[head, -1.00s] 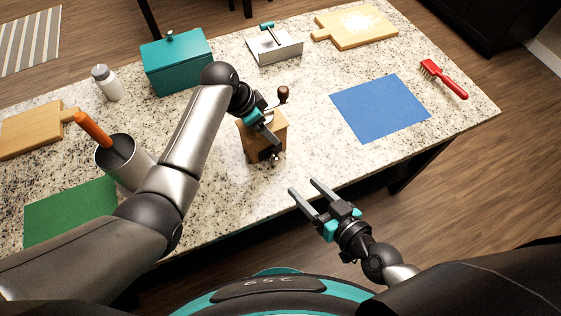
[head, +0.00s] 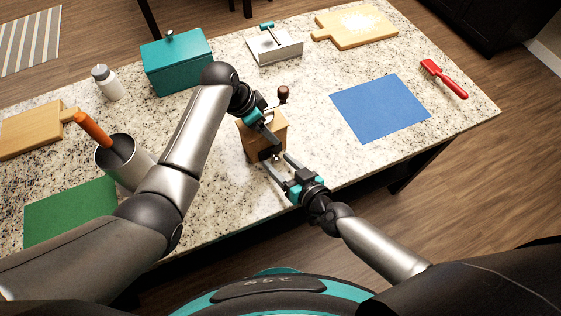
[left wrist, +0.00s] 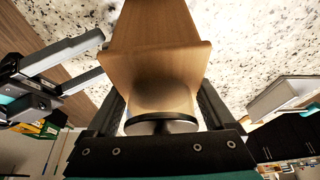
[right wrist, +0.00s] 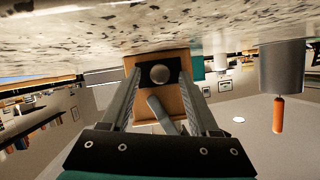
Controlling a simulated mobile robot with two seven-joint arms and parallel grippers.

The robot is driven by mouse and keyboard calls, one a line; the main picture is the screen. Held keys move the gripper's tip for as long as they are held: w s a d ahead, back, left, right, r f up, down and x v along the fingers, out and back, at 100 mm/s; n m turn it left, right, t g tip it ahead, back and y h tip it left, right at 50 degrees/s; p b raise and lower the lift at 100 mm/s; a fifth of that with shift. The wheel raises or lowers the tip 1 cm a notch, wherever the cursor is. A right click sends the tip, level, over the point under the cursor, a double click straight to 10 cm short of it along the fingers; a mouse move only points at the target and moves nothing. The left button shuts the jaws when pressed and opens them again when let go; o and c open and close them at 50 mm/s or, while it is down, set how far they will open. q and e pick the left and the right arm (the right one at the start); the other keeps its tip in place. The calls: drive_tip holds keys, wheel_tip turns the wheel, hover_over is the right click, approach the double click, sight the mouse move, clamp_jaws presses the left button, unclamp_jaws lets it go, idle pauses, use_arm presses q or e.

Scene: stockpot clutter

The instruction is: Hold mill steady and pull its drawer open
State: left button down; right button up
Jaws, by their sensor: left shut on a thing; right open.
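The wooden mill (head: 249,141) stands upright near the front edge of the counter, with a dark crank knob (head: 283,92) on top. My left gripper (head: 268,131) is shut on the mill's upper body; in the left wrist view the wooden body (left wrist: 160,65) sits between its fingers. My right gripper (head: 278,165) is open in front of the mill's drawer side. In the right wrist view the round drawer knob (right wrist: 159,73) on a dark plate shows between the open fingers (right wrist: 157,85). Whether a finger touches it I cannot tell.
A blue mat (head: 380,108) lies right of the mill. A steel pot (head: 122,163) with an orange handle stands left, beside a green mat (head: 70,212). A teal box (head: 177,65) and a grey box (head: 274,48) stand behind. The counter's front edge is close.

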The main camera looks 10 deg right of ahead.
idle(0.3)
clamp_jaws()
idle(0.3)
drive_tip(key=shift+f, duration=0.1)
idle(0.9)
